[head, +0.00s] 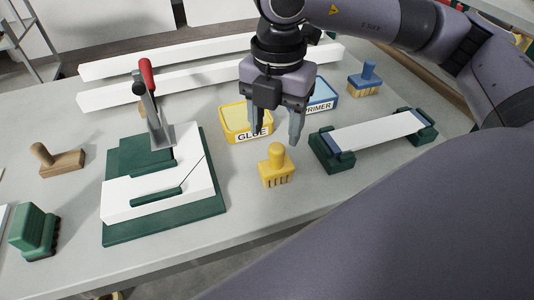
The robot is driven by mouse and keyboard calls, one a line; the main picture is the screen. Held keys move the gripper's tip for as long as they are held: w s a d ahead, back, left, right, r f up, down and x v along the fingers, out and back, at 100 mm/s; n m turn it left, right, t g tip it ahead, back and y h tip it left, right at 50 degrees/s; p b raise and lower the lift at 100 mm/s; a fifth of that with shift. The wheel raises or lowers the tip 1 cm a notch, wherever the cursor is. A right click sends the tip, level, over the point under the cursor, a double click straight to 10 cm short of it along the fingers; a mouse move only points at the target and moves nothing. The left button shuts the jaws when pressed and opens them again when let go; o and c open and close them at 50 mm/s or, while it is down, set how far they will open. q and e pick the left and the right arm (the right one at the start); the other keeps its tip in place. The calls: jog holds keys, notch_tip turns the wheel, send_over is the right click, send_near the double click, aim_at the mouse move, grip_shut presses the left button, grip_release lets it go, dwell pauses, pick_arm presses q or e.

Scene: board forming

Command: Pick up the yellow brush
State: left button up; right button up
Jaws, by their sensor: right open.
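The yellow brush (276,168) stands upright on the grey table, its knob handle up and its dark-slotted base down. My right gripper (274,138) is above and just behind it, pointing down, with its two fingers spread apart. The fingers are on either side of the brush's handle in the picture; I cannot tell how far above it they are. Nothing is held between them. My left gripper is not in view.
A yellow GLUE tray (236,118) and a blue PRIMER tray (322,94) sit behind the brush. A green fixture with a white board (376,132) is at right. A green jig (213,208) with a red-handled clamp (148,78) is at left. A blue brush (367,77) stands farther back.

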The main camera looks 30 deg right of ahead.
aim_at(277, 147)
jog(key=shift+w+d+f, duration=0.1)
jog(key=shift+d+f, duration=0.05)
jog(key=shift+d, duration=0.05)
notch_tip(277, 147, down, 7)
jog(key=shift+r+p, duration=0.2)
jog(key=shift+p, duration=0.4)
grip_shut()
